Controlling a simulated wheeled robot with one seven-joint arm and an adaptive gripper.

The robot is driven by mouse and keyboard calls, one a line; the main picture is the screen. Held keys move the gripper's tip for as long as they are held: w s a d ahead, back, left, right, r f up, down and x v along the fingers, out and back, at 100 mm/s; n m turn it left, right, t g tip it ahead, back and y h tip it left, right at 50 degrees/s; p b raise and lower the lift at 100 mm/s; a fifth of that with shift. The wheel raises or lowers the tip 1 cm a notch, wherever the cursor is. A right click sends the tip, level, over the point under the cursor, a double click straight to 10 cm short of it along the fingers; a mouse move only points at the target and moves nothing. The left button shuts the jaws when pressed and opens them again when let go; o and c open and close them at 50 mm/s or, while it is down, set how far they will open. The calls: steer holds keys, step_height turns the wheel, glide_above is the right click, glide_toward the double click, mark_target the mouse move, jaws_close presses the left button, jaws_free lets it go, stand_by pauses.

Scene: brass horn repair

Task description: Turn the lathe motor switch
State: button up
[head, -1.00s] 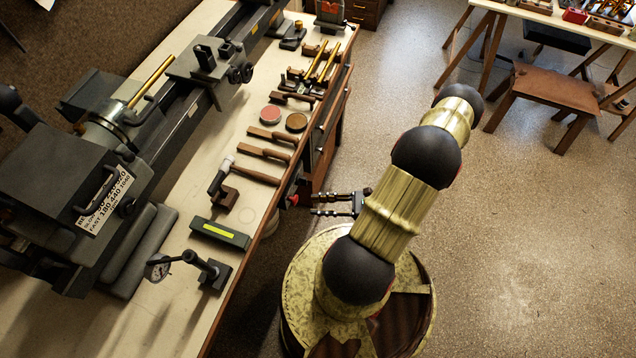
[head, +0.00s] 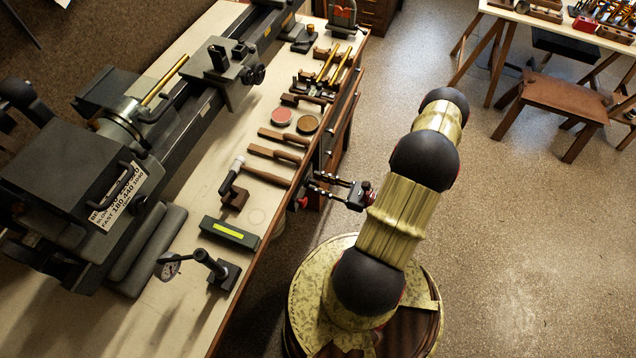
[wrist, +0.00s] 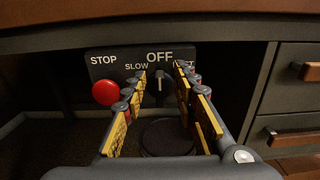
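The lathe motor switch is a dark panel (wrist: 118,72) under the bench top, marked STOP, SLOW, OFF and a partly hidden label on the right. Its rotary knob (wrist: 159,84) has a pointer standing upright under OFF. A red stop button (wrist: 105,92) is to its left; it also shows at the bench front in the head view (head: 303,201). My gripper (wrist: 161,80) is open, its yellow-padded fingers on either side of the knob in the picture. I cannot tell whether they touch it. In the head view my gripper (head: 311,182) points at the bench front.
The bench top overhangs the panel, and drawers (wrist: 293,97) stand to the right. Open floor lies right of my base.

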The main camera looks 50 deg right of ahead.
steer(key=shift+w+a, duration=0.15)
steer(key=shift+w, duration=0.15)
steer(key=shift+c, duration=0.2)
jaws_close()
